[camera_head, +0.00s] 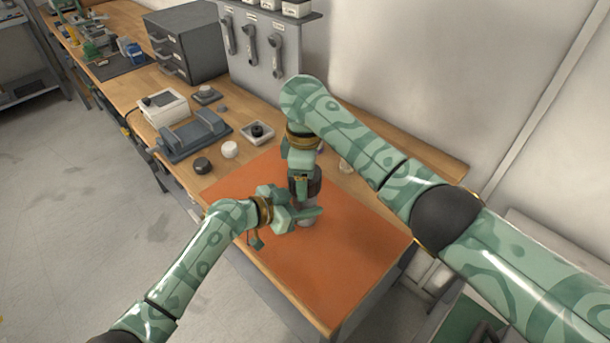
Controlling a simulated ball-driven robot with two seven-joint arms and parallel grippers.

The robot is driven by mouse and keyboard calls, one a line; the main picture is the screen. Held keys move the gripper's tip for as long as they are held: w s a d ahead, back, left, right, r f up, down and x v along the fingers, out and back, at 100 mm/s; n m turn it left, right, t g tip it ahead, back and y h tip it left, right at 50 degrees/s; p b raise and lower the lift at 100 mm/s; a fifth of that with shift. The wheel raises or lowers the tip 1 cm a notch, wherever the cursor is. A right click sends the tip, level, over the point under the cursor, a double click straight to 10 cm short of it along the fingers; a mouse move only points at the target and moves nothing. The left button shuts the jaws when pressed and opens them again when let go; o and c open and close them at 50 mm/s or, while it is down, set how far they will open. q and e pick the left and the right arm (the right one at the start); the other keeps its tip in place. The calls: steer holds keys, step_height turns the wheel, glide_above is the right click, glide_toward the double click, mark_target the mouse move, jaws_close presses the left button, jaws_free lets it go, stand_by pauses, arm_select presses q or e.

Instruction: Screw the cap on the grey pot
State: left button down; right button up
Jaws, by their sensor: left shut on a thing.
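The grey pot (307,221) stands upright on the orange mat (345,262), mostly hidden by my grippers. My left gripper (306,214) comes in from the left and is shut around the pot's side. My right gripper (303,180) points down from above, directly over the pot. A dark round piece (315,184) shows at its fingers, on or just above the pot's top; it looks like the cap. Whether the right fingers grip it, and whether it touches the pot, is too small and covered to tell.
Left of the mat lie a black round lid (202,166), a white round lid (229,149), a grey cradle (194,136), a small square tray (257,133) and a white box (163,107). A drawer cabinet (187,42) stands behind. The mat's front half is clear.

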arm_select(q)
steer(key=shift+d, duration=0.1)
arm_select(e)
steer(key=shift+m, duration=0.4)
steer(key=o, duration=1.1)
steer(key=shift+r, duration=0.15)
steer(key=shift+r, duration=2.15)
steer(key=shift+c, duration=0.6)
